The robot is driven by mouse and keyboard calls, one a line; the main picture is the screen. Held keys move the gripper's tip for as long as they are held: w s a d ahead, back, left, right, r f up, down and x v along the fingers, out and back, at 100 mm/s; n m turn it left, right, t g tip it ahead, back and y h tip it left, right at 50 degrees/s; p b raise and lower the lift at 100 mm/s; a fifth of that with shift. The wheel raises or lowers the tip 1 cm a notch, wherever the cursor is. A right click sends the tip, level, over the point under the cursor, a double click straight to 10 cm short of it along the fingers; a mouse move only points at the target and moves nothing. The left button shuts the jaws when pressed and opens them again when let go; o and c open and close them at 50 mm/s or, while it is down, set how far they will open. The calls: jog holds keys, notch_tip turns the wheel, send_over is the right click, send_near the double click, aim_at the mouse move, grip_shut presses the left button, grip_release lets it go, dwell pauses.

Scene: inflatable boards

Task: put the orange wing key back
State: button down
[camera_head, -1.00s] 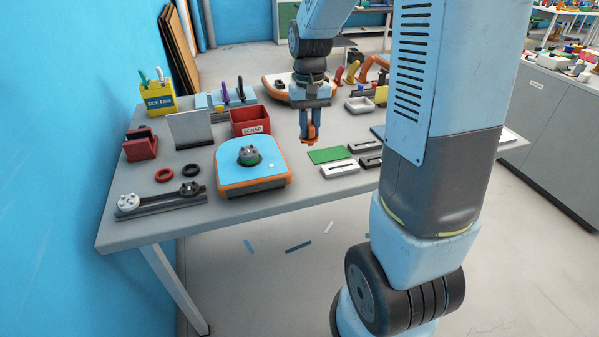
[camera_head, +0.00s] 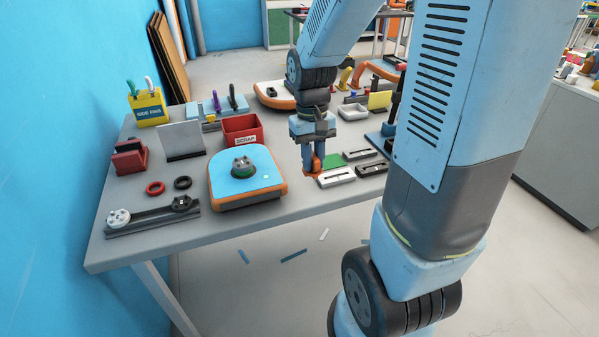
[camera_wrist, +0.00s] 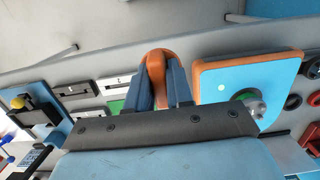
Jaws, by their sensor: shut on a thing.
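My gripper (camera_head: 313,166) is shut on the orange wing key (camera_head: 311,173), pointing down just left of the slotted blocks. In the wrist view the orange wing key (camera_wrist: 158,56) shows between the two blue fingers of my gripper (camera_wrist: 164,80). Its lower end looks close to the table (camera_head: 232,218); I cannot tell whether it touches. The key's shape is largely hidden by the fingers.
A blue board with orange rim (camera_head: 219,199) carrying a grey valve (camera_head: 243,164) stands left of my gripper. Close on the right are a white slotted block (camera_head: 337,178), a green mat (camera_head: 332,160) and a dark slotted block (camera_head: 372,169). A red scrap box (camera_head: 243,131) stands behind.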

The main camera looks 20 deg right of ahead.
jog(key=w+f, duration=0.4)
jog(key=w, duration=0.1)
jog(key=w+f, duration=0.2)
jog(key=w, duration=0.1)
jog(key=shift+a+f, duration=0.25)
jog(key=shift+a, duration=0.05)
jog(key=shift+w+f, duration=0.55)
jog(key=shift+f, duration=1.65)
jog(key=c, duration=1)
grip_release()
jog(key=shift+f, duration=0.1)
